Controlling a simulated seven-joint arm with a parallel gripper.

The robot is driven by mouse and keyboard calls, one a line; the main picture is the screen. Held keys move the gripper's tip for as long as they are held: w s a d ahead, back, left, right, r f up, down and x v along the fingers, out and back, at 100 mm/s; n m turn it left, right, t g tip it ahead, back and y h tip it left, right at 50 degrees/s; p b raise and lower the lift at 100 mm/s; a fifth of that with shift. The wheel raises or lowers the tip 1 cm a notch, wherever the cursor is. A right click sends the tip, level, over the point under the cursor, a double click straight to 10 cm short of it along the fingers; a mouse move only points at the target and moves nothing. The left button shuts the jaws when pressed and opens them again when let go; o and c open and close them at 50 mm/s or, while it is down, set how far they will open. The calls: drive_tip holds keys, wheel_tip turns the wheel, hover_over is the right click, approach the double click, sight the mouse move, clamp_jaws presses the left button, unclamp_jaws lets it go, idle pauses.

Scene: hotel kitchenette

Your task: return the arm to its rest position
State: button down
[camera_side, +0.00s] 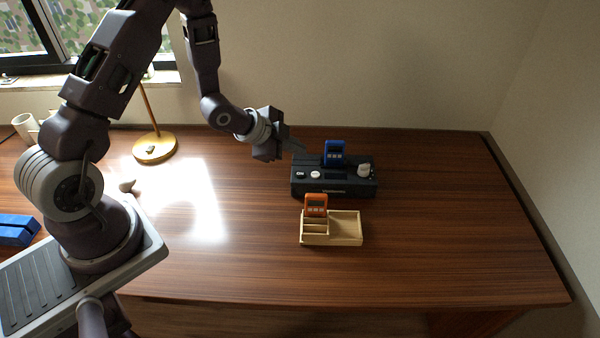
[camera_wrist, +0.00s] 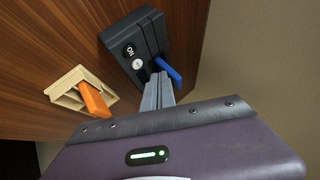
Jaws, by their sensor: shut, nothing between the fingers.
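My gripper (camera_side: 298,147) is at the end of my arm, in the air at the left rear of the black device. Its fingers are shut with nothing between them. In the wrist view the closed fingers (camera_wrist: 158,92) reach toward the black device (camera_wrist: 137,44), overlapping it in the picture. I cannot tell the exact gap. The side view shows the device (camera_side: 334,190) with an ON button, a white button and a white knob. A blue card-like piece (camera_side: 334,152) stands upright at its back; it also shows in the wrist view (camera_wrist: 168,73).
A wooden organiser tray (camera_side: 346,229) stands in front of the device, with an orange piece (camera_side: 316,205) upright in it. A lamp with a brass base (camera_side: 155,147) stands behind my arm. A blue object (camera_side: 17,230) lies at far left. The table's right side is clear.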

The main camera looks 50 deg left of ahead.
drive_tip(key=shift+r, duration=0.4)
drive_tip(key=s+r+n+g+y, duration=0.1)
drive_tip(key=s+r+n, duration=0.3)
drive_tip(key=r, duration=0.5)
drive_tip(key=s+r+n+y, duration=0.2)
drive_tip(key=s+r, duration=0.3)
drive_tip(key=r, duration=0.5)
drive_tip(key=s+d+r+n+g, duration=0.1)
drive_tip(key=s+d+r+n, duration=0.1)
drive_tip(key=s, duration=0.8)
drive_tip(key=s+d+r+n+g+h, duration=0.1)
drive_tip(key=s+d+r+n, duration=0.1)
drive_tip(key=s, duration=0.8)
drive_tip(key=d+r, duration=0.1)
drive_tip(key=d, duration=0.1)
drive_tip(key=shift+d+n+h, duration=0.3)
drive_tip(key=shift+d+n, duration=0.05)
drive_tip(key=shift+n, duration=0.05)
